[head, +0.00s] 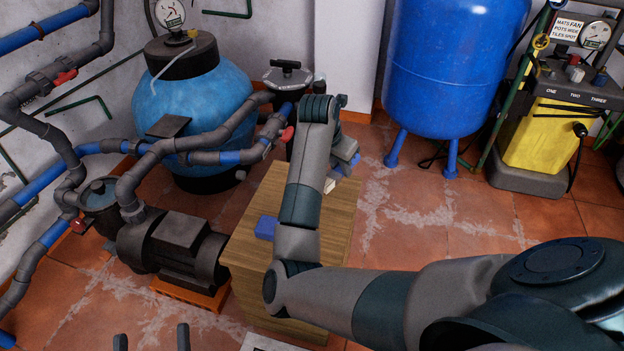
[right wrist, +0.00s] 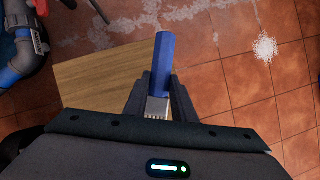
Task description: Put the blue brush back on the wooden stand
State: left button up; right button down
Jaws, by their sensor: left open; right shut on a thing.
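The blue brush has a blue handle and a pale metal ferrule. In the right wrist view the brush (right wrist: 162,65) lies between the fingers of my right gripper (right wrist: 158,100), which is shut on it. The wooden stand (right wrist: 95,78) shows behind and left of the handle there. In the head view the stand (head: 340,222) is a wooden block at centre, partly covered by my right arm. My right gripper (head: 345,165) is near its far right edge; whether the brush touches the stand is unclear. My left gripper (head: 151,340) is open at the bottom edge, apart from the stand.
A small blue block-like thing (head: 266,228) is on the stand's left side. A dark pump (head: 175,245) and pipes stand left. A light blue tank (head: 200,110), a big blue tank (head: 450,70) and a yellow unit (head: 545,135) stand behind. The tiled floor right of the stand is clear.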

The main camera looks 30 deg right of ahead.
jog(key=w+f, duration=0.1)
jog(key=w, duration=0.1)
jog(key=w+a+f+b, duration=0.1)
jog(key=w+f, duration=0.1)
jog(key=w, duration=0.1)
jog(key=w+a+f, duration=0.1)
jog(key=w+f, duration=0.1)
jog(key=w, duration=0.1)
jog(key=shift+w+a+f+b, duration=0.2)
jog(key=shift+w+b, duration=0.05)
jog(key=shift+b, duration=0.15)
jog(key=shift+w+a+f, duration=0.15)
jog(key=shift+w+f, duration=0.05)
jog(key=shift+w, duration=0.2)
pick_arm(q)
notch_tip(320, 180, up, 6)
jog(key=s+a+t+h, duration=0.1)
jog(key=s+t, duration=0.1)
jog(key=t, duration=0.2)
jog(key=shift+s, duration=0.15)
